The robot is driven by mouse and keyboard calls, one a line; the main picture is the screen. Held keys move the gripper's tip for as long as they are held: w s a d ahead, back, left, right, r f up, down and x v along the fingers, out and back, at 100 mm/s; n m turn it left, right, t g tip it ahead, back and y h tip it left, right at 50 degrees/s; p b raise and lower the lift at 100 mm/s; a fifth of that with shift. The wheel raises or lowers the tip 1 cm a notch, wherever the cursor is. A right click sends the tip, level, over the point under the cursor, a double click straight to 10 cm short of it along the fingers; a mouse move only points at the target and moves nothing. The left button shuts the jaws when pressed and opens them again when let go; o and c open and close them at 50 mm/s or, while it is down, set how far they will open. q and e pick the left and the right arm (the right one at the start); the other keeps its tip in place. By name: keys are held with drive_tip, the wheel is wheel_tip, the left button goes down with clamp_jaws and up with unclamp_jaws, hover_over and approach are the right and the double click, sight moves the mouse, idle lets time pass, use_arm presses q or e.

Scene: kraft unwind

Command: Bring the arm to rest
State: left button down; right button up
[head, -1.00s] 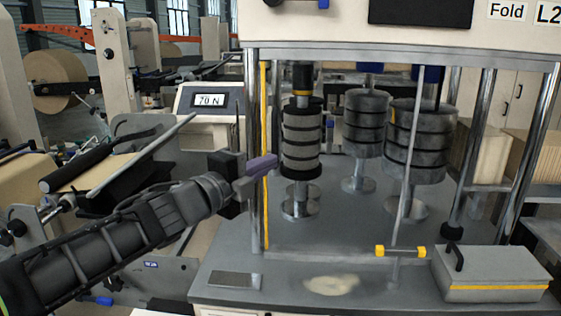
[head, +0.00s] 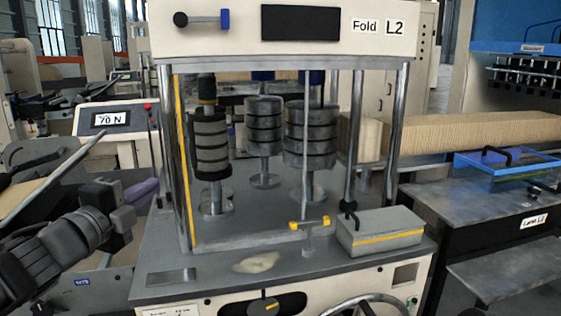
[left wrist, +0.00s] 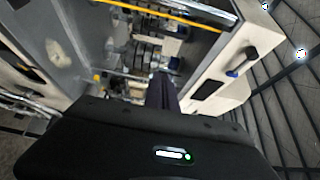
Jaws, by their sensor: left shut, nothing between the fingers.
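My left arm comes in from the left edge of the head view. Its left gripper (head: 146,191), with purple fingers, is shut and empty. It stands in front of and left of the folding machine (head: 165,45), apart from the yellow-edged post as far as I can see. In the left wrist view the dark purple fingers (left wrist: 162,92) point toward the machine, with nothing held between them. My right gripper does not show in either view.
A display reading 70 N (head: 108,119) stands behind my left gripper. A grey box with a yellow stripe (head: 380,232) sits on the machine's bed. A dark table (head: 480,205) with a blue tray (head: 508,162) is at the right. A handwheel (head: 365,307) is at the front bottom.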

use_arm(q)
drive_tip(key=d+f+n+g, duration=0.25)
drive_tip(key=f+n, duration=0.35)
drive_tip(key=f, duration=0.7)
drive_tip(key=d+f+n+g+y, duration=0.15)
drive_tip(key=d+f+n, duration=0.35)
drive_tip(key=f, duration=0.7)
drive_tip(key=d+f+n+g+h, duration=0.1)
drive_tip(key=d+f+n+g, duration=0.15)
drive_tip(key=f+n, duration=0.75)
drive_tip(key=s+d+f+g, duration=0.25)
drive_tip(key=s+f, duration=0.35)
drive_tip(key=f, duration=0.4)
drive_tip(key=s+d+f+g, duration=0.1)
drive_tip(key=s+f+g, duration=0.3)
drive_tip(key=f, duration=0.6)
drive_tip(key=s+d+f+n+g, duration=0.1)
drive_tip(key=s+d+f+g, duration=0.1)
drive_tip(key=s+f, duration=0.3)
drive_tip(key=s+d+f+n+g, duration=0.1)
drive_tip(key=s+f, duration=0.5)
drive_tip(key=s, duration=0.8)
drive_tip(key=shift+d+g, duration=0.4)
drive_tip(key=shift+d, duration=0.1)
drive_tip(key=shift+f, duration=0.1)
drive_tip(key=c, duration=2.2)
unclamp_jaws()
